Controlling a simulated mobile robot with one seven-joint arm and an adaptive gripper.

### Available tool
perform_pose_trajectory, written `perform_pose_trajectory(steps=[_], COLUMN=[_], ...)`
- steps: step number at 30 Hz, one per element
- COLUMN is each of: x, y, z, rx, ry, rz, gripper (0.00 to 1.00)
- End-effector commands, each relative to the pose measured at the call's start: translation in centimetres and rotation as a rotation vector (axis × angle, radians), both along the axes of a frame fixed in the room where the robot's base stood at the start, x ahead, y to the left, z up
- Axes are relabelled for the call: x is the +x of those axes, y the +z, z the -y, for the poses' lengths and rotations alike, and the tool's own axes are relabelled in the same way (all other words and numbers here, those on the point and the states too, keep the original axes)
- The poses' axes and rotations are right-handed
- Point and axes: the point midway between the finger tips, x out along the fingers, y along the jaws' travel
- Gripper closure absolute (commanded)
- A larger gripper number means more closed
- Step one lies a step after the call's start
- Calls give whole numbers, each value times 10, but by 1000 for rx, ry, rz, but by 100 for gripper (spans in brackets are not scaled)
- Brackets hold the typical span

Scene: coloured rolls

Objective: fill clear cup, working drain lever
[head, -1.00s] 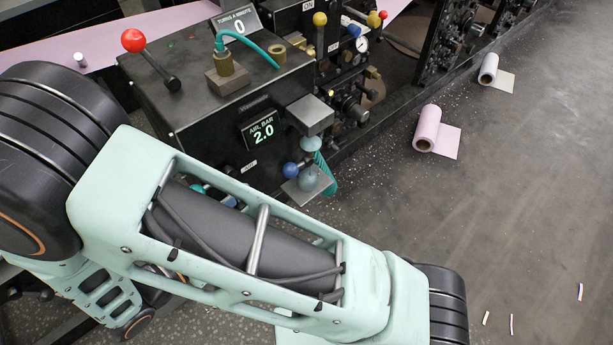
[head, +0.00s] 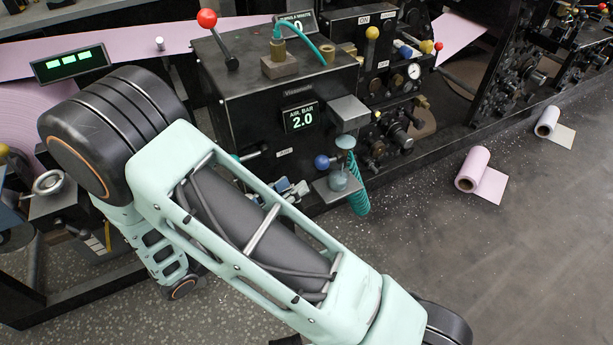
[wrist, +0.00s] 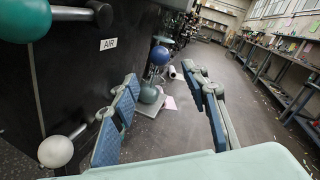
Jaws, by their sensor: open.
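A small bluish see-through cup (head: 338,181) stands on a small metal plate (head: 330,193) below a grey block (head: 347,113) on the black machine. The cup also shows in the wrist view (wrist: 149,94), between my fingers but beyond them. A lever with a blue ball (head: 322,161) sits just left of and above the cup; the ball also shows in the wrist view (wrist: 160,55). My gripper (wrist: 165,84) is open and empty, its blue-padded fingers apart. It is out of sight in the head view. The cup's contents cannot be made out.
A teal coiled hose (head: 358,197) hangs beside the plate. In the wrist view, a teal ball (wrist: 25,16) and a pale ball knob (wrist: 56,151) stick out at left, near my gripper. Paper rolls (head: 473,170) lie on the floor at right. Open floor lies right of the machine.

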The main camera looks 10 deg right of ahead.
Motion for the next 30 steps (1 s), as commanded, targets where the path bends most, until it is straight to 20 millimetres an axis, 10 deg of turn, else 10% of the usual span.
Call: perform_pose_trajectory(steps=[30], x=[64], y=[0], z=[91], rx=[-8], ry=[-4], rz=[-5], gripper=[58])
